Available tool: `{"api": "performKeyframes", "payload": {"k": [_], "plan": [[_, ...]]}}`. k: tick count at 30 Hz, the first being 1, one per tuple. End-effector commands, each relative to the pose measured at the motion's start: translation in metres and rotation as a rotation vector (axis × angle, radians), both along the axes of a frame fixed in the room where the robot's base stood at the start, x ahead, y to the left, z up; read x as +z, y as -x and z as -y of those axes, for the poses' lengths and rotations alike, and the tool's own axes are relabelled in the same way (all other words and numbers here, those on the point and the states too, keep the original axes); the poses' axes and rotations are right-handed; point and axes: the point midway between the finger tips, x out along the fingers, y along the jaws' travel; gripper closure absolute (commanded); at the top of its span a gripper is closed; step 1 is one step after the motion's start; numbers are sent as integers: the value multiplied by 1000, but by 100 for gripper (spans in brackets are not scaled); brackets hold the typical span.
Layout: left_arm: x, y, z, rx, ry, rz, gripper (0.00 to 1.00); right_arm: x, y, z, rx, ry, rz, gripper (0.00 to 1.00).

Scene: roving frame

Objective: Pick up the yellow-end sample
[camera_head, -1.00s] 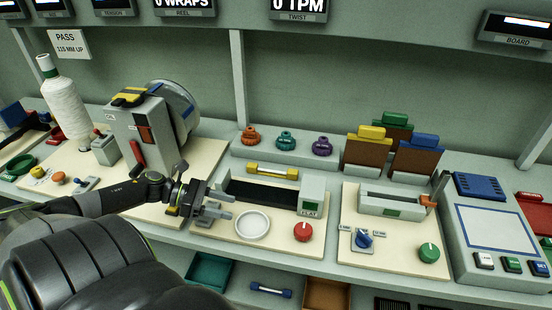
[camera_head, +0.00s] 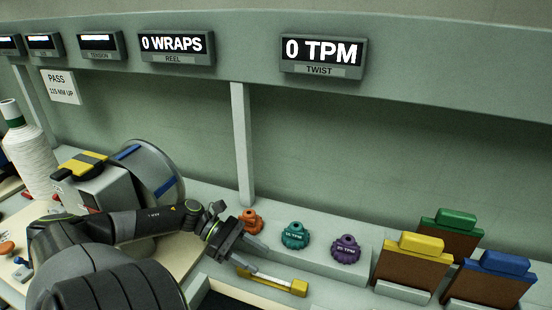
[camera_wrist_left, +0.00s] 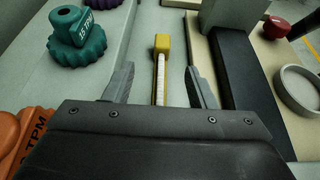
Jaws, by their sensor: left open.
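The yellow-end sample (camera_head: 275,282) is a thin pale bar with yellow block ends, lying on the bench in front of the colored knobs. In the left wrist view its far yellow end (camera_wrist_left: 162,43) and pale shaft show between my fingers. The near end is hidden behind the gripper body. My left gripper (camera_head: 257,258) is open at the sample's left part in the head view. In the left wrist view the open left gripper (camera_wrist_left: 159,80) has a finger on each side of the bar, with gaps. My right gripper is not in view.
Orange (camera_head: 251,221), teal (camera_head: 295,236) and purple (camera_head: 345,249) knobs stand behind the sample. Yellow (camera_head: 412,260), green (camera_head: 448,232) and blue (camera_head: 492,280) topped brown cards stand at right. A dark strip (camera_wrist_left: 230,75) and white dish (camera_wrist_left: 300,92) lie beside it.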

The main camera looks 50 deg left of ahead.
Motion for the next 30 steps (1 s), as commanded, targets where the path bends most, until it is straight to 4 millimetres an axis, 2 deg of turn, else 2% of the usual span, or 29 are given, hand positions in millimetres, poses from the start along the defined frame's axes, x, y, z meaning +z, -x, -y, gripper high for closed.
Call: {"api": "performKeyframes", "payload": {"k": [1,9,20,30], "plan": [[-7,-3,6,-2,2,3,49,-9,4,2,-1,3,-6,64],[-22,-21,38,-2,1,4,49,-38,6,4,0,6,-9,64],[-28,-29,54,-1,1,3,49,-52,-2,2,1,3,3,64],[-45,-44,84,-2,1,4,49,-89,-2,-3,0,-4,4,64]]}}
